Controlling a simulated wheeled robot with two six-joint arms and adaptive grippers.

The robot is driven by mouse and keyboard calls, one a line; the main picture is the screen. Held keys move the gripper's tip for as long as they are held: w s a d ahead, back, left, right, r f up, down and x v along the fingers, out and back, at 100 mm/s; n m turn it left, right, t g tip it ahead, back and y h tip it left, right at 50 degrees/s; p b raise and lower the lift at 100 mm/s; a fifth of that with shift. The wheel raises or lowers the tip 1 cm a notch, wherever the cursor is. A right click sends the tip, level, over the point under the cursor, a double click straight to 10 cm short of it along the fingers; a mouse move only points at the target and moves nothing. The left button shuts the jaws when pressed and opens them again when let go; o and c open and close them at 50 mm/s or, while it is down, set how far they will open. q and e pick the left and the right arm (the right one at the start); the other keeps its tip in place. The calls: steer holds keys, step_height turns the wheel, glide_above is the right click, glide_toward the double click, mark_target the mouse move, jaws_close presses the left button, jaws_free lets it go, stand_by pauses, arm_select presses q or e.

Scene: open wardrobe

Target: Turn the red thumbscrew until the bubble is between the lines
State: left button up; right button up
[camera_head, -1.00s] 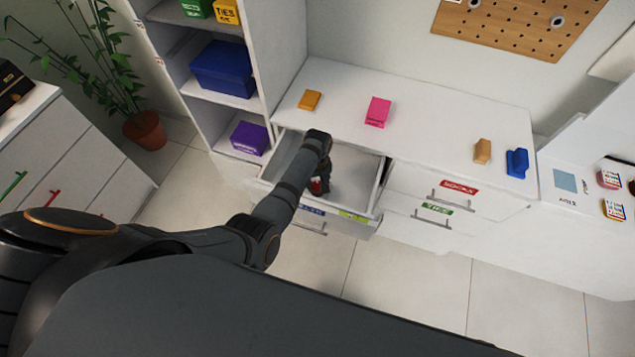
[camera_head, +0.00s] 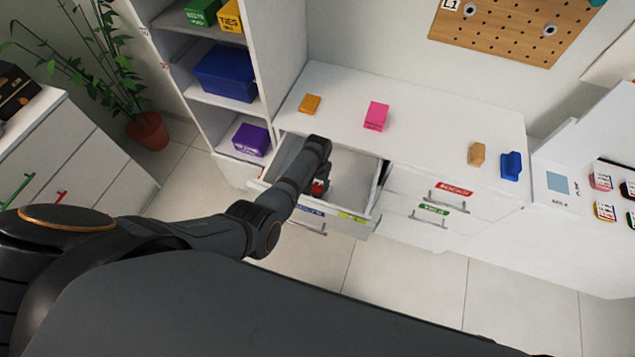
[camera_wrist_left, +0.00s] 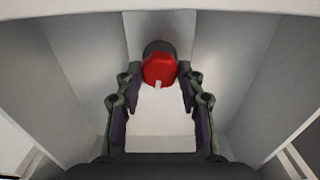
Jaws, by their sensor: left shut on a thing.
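A red thumbscrew (camera_wrist_left: 160,68) with a small pale mark and a dark part behind it sits between my left gripper's fingertips in the left wrist view. My left gripper (camera_wrist_left: 157,84) is shut on it, inside the open drawer. In the head view, a small bit of red (camera_head: 318,188) shows beside my left gripper (camera_head: 322,180), which reaches down into the drawer (camera_head: 355,165). I see no bubble or lines in either view. My right gripper is not in view.
The drawer walls rise close on both sides of my left gripper. The white top above holds an orange block (camera_head: 310,104), a pink box (camera_head: 376,116), a tan block (camera_head: 477,154) and a blue object (camera_head: 511,166). Shelves with a blue bin (camera_head: 225,73) stand left.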

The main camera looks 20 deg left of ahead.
arm_select(q)
steer(key=m+p, duration=0.1)
steer(key=m, duration=0.2)
steer(key=shift+m, duration=0.4)
steer(key=m+p, duration=0.1)
steer(key=m, duration=0.2)
steer(key=shift+m, duration=0.3)
steer(key=m, duration=0.4)
steer(key=shift+m+p, duration=0.45)
steer(key=shift+m, duration=1.55)
steer(key=shift+f, duration=0.1)
steer(key=o, duration=1.2)
